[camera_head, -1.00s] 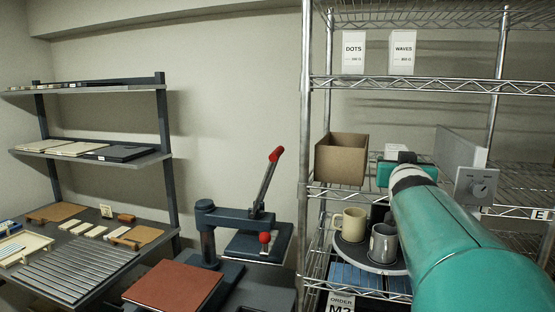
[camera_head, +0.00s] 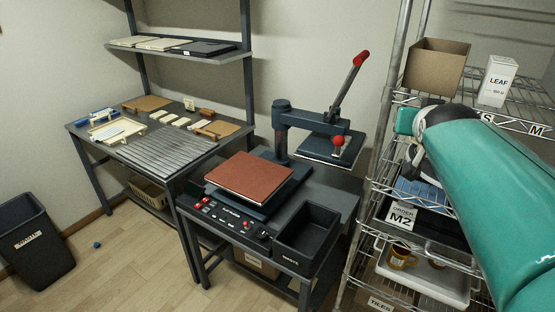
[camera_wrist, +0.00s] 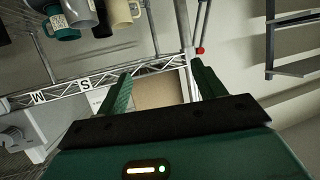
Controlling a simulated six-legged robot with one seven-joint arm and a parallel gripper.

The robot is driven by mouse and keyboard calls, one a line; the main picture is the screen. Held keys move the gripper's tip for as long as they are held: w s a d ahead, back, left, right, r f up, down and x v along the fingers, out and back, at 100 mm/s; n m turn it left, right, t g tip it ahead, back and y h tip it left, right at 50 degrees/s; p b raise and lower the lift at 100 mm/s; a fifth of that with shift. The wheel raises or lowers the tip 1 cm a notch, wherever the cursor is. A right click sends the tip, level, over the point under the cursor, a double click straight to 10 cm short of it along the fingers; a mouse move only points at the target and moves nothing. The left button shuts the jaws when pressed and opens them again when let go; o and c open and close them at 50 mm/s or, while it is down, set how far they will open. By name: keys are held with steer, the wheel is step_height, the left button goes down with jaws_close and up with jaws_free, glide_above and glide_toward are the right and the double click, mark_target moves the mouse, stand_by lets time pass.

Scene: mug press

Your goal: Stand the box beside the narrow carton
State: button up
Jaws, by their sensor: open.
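A white upright carton (camera_head: 497,80) marked LEAF stands on the wire shelf at upper right in the head view. An open brown cardboard box (camera_head: 437,66) stands just left of it, with a small gap. I cannot tell which cartons the task's two names mean. My gripper (camera_wrist: 161,70) is open and empty in the wrist view, its green fingers spread. Between and beyond them, a brown surface (camera_wrist: 155,90) shows, likely the cardboard box. A pale patch left of it may be the carton. In the head view my arm hides most of the gripper.
The wrist view is inverted, with mugs (camera_wrist: 80,14) along its top edge. A heat press (camera_head: 310,130) with a raised red-tipped lever stands left of the rack. An ORDER M2 card (camera_head: 402,216) and a white tray (camera_head: 425,280) with mugs are lower on the rack.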

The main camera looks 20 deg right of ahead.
steer(key=s+a+f+n+g+y, duration=0.2)
steer(key=s+a+f, duration=0.2)
steer(key=a, duration=0.5)
steer(key=s+a+f+n+g+y, duration=0.2)
steer(key=s+a+f+y, duration=0.1)
steer(key=a+f, duration=0.5)
steer(key=s+a+f+n+g+y, duration=0.2)
steer(key=s+a+f, duration=0.4)
steer(key=a, duration=0.4)
steer(key=shift+n+y, duration=0.3)
steer(key=shift+n, duration=0.1)
